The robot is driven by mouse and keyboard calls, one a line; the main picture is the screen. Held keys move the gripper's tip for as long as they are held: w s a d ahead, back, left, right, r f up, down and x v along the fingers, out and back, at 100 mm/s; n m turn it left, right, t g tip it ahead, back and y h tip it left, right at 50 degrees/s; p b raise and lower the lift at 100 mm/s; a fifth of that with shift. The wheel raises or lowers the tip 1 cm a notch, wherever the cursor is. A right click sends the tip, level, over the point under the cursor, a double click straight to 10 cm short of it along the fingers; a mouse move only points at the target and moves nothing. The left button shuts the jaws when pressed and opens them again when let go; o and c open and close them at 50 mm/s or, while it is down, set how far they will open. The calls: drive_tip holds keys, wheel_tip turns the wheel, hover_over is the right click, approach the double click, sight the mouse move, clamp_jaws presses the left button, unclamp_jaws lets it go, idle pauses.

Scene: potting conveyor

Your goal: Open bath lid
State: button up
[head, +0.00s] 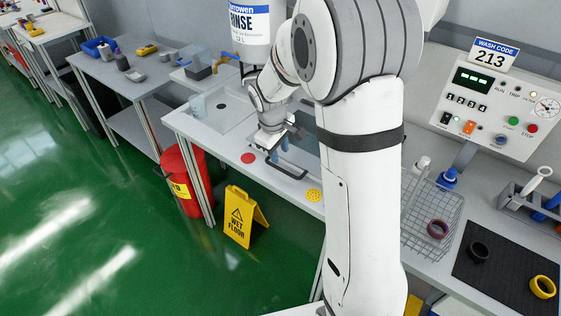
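The bath lid (306,151) looks like a translucent grey-blue panel set in the bench, partly hidden behind my arm. A dark bar handle (291,174) runs along its front edge. I cannot tell for sure whether the lid is fully down. My gripper (273,147) is small in the view and points down at the left end of the handle, above or at it. Its fingers are too small to show whether they are open or shut, or whether they touch the handle.
A red disc (248,158) and a yellow disc (314,195) lie at the bench front. A rinse container (250,24) hangs above. A control panel (497,108) and wire basket (433,215) are to the right. A wet floor sign (240,217) and red bin (186,180) stand on the floor.

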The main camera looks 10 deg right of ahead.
sight(283, 170)
drive_tip(key=f, duration=0.5)
drive_tip(key=w+d+f, duration=0.1)
drive_tip(key=f, duration=0.1)
drive_tip(key=shift+d+f+p, duration=0.1)
drive_tip(key=shift+f+p, duration=0.25)
drive_tip(key=shift+p, duration=0.05)
clamp_jaws()
